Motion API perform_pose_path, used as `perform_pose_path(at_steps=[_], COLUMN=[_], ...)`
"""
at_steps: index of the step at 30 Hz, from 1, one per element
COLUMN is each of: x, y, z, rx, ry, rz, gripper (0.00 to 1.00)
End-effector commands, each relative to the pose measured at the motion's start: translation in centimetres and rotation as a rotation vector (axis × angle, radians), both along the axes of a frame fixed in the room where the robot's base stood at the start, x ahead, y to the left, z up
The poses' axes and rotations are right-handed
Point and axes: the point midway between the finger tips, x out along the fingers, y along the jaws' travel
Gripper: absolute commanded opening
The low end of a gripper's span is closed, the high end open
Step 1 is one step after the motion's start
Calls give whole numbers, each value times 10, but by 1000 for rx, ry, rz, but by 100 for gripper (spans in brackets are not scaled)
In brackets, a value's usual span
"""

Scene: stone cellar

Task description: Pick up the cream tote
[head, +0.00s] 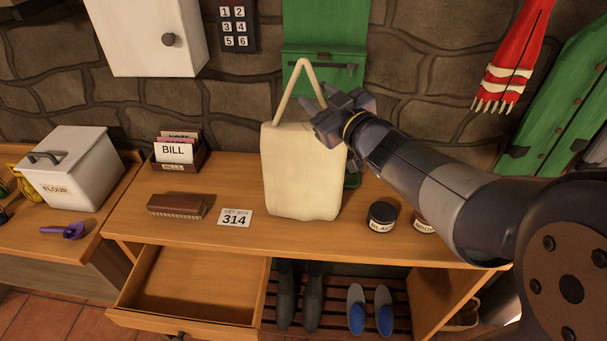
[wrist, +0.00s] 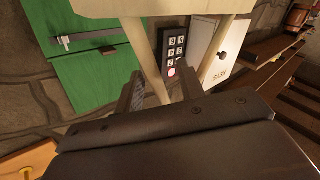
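The cream tote (head: 302,175) stands upright on the wooden bench, its handle raised in a tall loop above the body. My gripper (head: 328,112) is at the upper right of the tote, beside the right side of the handle. In the wrist view, my gripper (wrist: 187,62) has its two fingers spread apart. The tote's body (wrist: 160,7) shows at the top edge there. The strap ends near the palm are hidden.
The bench (head: 165,235) also bears a card box (head: 181,155), a brush (head: 177,206), a key box card (head: 235,217) and a black tin (head: 381,217). An open drawer (head: 190,285) juts out below.

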Motion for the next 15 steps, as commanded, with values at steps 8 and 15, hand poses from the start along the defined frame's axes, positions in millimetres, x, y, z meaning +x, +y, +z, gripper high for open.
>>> perform_pose_path(at_steps=[8,15], x=[13,12], y=[8,8], z=[0,0], rx=[-1,0], ry=[-1,0], rz=[-1,-1], gripper=[37,29])
